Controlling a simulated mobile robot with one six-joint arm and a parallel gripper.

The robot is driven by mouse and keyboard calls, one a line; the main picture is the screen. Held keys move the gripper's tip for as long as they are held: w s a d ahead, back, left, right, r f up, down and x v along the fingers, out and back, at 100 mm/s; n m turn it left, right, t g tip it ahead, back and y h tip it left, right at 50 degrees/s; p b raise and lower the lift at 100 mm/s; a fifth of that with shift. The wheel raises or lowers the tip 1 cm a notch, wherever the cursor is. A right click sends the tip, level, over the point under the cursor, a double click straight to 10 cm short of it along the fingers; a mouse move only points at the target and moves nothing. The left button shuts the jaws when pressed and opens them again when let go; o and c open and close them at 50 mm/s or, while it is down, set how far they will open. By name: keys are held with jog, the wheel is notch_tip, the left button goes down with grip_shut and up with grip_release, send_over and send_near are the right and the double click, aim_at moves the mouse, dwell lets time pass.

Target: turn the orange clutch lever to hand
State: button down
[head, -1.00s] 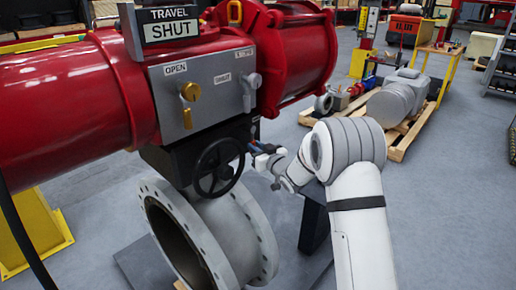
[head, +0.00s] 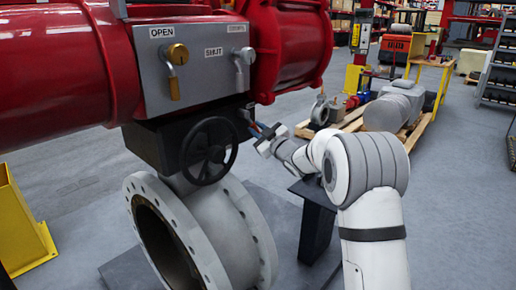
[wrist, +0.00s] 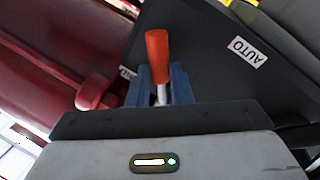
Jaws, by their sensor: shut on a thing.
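The orange clutch lever (wrist: 157,55) has a rounded orange grip on a thin metal shaft. In the wrist view it stands up between the two blue fingers of my gripper (wrist: 160,86), which are shut on its shaft below the grip. In the head view my gripper (head: 258,131) is at the right end of the black gearbox (head: 160,146), right of the black handwheel (head: 209,151). The lever is too small to make out clearly there. An AUTO label (wrist: 247,52) is on the black face right of the lever; another label to the left is mostly hidden.
The red actuator (head: 60,75) and its grey panel (head: 190,75) are above the gearbox. The flanged valve body (head: 235,225) is below, with a black stand (head: 316,225) to its right. Open floor lies at the right.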

jog(key=shift+w+d+r+n+g+y+b, duration=0.15)
jog(key=shift+w+r+n+y+b, duration=0.15)
jog(key=shift+n+b, duration=0.7)
jog(key=shift+w+d+r+n+g+y+b, duration=0.15)
jog(key=shift+r+n+y+b, duration=0.3)
jog(key=shift+n+b, duration=0.6)
jog(key=shift+w+d+r+n+y+b, duration=0.2)
jog(key=shift+w+r+n+y+b, duration=0.15)
jog(key=shift+n+b, duration=0.65)
jog(key=shift+r+n, duration=0.1)
jog(key=shift+n, duration=0.15)
jog(key=c, duration=1.5)
grip_release()
jog(key=shift+a, duration=0.1)
jog(key=shift+c, duration=0.2)
jog(key=shift+o, duration=1.2)
jog(key=shift+f, duration=0.2)
jog(key=v, duration=0.8)
